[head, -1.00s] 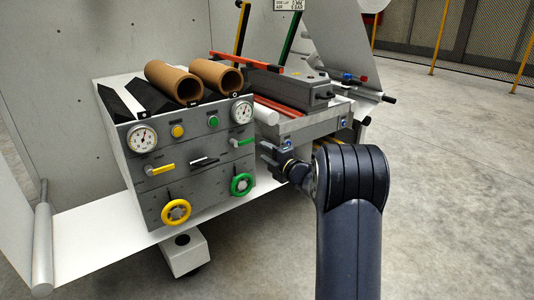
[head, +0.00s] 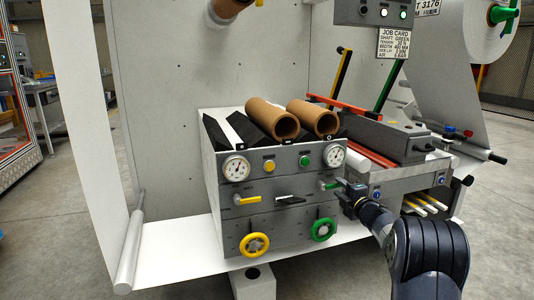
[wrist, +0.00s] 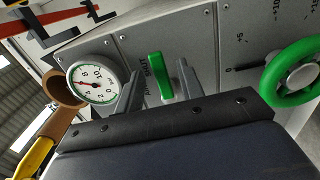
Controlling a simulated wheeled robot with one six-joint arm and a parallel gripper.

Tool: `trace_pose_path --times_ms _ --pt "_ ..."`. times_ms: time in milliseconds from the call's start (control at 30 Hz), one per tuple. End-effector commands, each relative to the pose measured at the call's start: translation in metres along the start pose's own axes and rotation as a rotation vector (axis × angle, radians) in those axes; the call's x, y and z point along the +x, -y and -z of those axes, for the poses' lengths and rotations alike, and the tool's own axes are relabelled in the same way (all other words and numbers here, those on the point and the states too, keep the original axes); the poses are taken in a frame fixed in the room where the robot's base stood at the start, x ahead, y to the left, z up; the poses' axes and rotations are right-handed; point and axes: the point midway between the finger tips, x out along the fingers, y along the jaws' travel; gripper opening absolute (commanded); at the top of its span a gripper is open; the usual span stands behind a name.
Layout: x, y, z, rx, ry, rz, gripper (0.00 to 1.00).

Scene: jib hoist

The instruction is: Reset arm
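My gripper (head: 345,190) is at the right side of the grey control panel, beside the green lever (head: 329,186). In the wrist view the two fingers of my gripper (wrist: 160,88) stand apart, with the green lever (wrist: 160,78) between them. A gap shows on each side of the lever; whether the fingers touch the panel I cannot tell. The panel also has a yellow lever (head: 247,200), a black lever (head: 289,199), a yellow handwheel (head: 254,244) and a green handwheel (head: 322,230). The green handwheel also shows in the wrist view (wrist: 299,76).
Two dial gauges (head: 236,168) sit high on the panel. Cardboard tubes (head: 273,123) lie on top. A grey machine unit (head: 388,140) with red rods stands right of the panel. A job card (head: 394,43) hangs above. Open floor (head: 500,200) lies to the right.

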Motion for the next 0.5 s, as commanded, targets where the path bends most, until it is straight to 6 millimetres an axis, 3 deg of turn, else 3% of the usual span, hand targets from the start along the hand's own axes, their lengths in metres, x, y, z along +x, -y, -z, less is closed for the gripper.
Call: trace_pose_path --times_ms 200,500 --pt "0.021 0.0 0.001 -0.001 -0.001 -0.001 0.36" --pt "0.028 0.0 0.0 0.006 0.0 0.001 0.36"
